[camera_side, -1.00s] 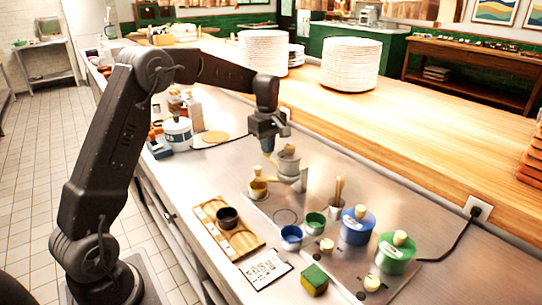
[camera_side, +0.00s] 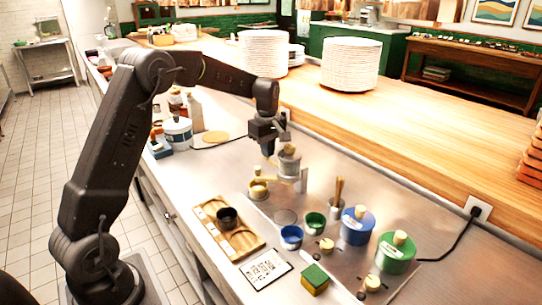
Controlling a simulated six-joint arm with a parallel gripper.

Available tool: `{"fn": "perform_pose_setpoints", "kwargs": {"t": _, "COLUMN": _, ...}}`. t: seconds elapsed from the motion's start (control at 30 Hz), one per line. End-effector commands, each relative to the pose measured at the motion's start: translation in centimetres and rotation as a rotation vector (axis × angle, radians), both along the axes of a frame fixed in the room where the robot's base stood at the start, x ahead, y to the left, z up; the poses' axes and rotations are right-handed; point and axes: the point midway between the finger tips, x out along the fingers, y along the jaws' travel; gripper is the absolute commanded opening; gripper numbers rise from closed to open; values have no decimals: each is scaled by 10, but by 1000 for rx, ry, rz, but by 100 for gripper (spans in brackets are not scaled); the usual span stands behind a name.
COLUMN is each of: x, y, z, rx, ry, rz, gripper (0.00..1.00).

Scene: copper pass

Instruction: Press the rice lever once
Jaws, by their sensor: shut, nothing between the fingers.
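A small grey metal dispenser (camera_side: 289,164) stands on an upright bracket (camera_side: 302,181) at the middle of the counter. I cannot clearly make out a separate rice lever on it. My gripper (camera_side: 271,156) points down just left of the dispenser's top, with its fingers shut and empty. Whether the fingertips touch the dispenser cannot be told from this view. A yellowish cup (camera_side: 258,190) stands below and left of the dispenser.
A wooden tray (camera_side: 246,243) with a dark bowl (camera_side: 227,218) lies in front. Blue (camera_side: 357,228) and green (camera_side: 395,254) lidded pots, small cups, a printed card (camera_side: 266,269) and a green-yellow sponge (camera_side: 315,280) stand nearby. Plate stacks (camera_side: 350,66) stand on the wooden ledge.

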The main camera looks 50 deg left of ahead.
Motion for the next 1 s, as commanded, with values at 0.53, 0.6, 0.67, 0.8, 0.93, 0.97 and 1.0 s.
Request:
{"fn": "perform_pose_setpoints", "kwargs": {"t": 0.53, "x": 0, "y": 1, "z": 33, "rx": 2, "ry": -2, "rz": 0, "gripper": 0}}
{"fn": "perform_pose_setpoints", "kwargs": {"t": 0.6, "x": 0, "y": 1, "z": 36, "rx": 2, "ry": -2, "rz": 0, "gripper": 0}}
{"fn": "perform_pose_setpoints", "kwargs": {"t": 0.67, "x": 0, "y": 0, "z": 38, "rx": 1, "ry": -1, "rz": 0, "gripper": 0}}
{"fn": "perform_pose_setpoints", "kwargs": {"t": 0.8, "x": 0, "y": 0, "z": 41, "rx": 1, "ry": 0, "rz": 0, "gripper": 0}}
{"fn": "perform_pose_setpoints", "kwargs": {"t": 0.93, "x": 0, "y": 0, "z": 41, "rx": 1, "ry": 0, "rz": 0, "gripper": 0}}
{"fn": "perform_pose_setpoints", "kwargs": {"t": 0.97, "x": 0, "y": 0, "z": 41, "rx": 1, "ry": 0, "rz": 0, "gripper": 0}}
{"fn": "perform_pose_setpoints", "kwargs": {"t": 1.0, "x": 0, "y": 0, "z": 41, "rx": 1, "ry": 0, "rz": 0, "gripper": 0}}
